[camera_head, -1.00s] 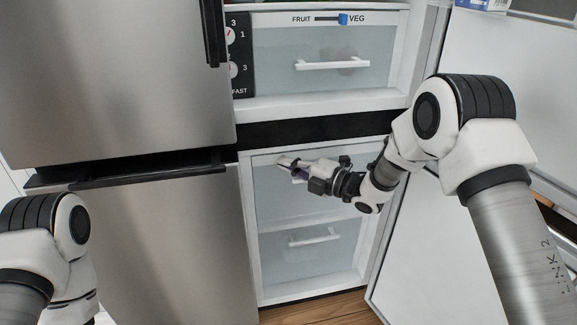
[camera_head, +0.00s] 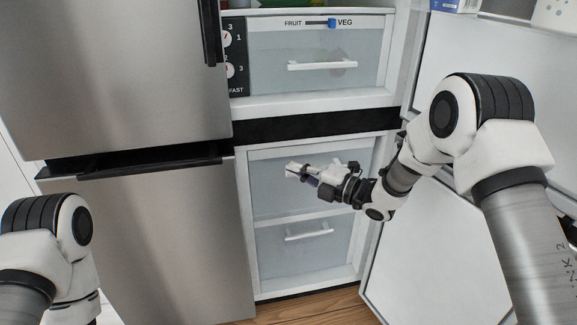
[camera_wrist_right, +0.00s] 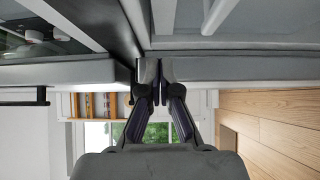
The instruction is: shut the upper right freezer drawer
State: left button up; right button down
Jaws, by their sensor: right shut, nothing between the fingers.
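The upper right freezer drawer (camera_head: 268,196) has a pale translucent front and sits in the open lower right compartment. It looks about level with the drawer below, but my right arm covers part of its front and handle. My right gripper (camera_head: 291,169) is shut and empty, its fingertips before the left part of this drawer front. In the right wrist view the closed fingertips (camera_wrist_right: 152,66) are close to a grey edge; I cannot tell whether they touch it. My left arm shows at lower left, but its gripper is out of view.
The lower freezer drawer (camera_head: 318,250) is in place below. The open white freezer door (camera_head: 435,265) stands to the right, close to my right arm. The fridge drawer (camera_head: 350,82) is above. Closed steel doors (camera_head: 150,245) are at left; wood floor (camera_head: 325,305) shows below.

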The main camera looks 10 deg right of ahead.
jog(key=s+d+r+m+t+h+p, duration=0.2)
jog(key=d+m+t, duration=0.45)
jog(key=m, duration=1.35)
jog(key=m+h+p, duration=0.8)
jog(key=m+h, duration=0.3)
jog(key=m, duration=1.4)
send_near(323, 148)
jog(key=shift+g, duration=0.35)
jog(key=w, duration=0.2)
jog(key=w+b, duration=0.1)
jog(key=w, duration=0.4)
jog(key=shift+w+r, duration=0.1)
jog(key=shift+r, duration=0.15)
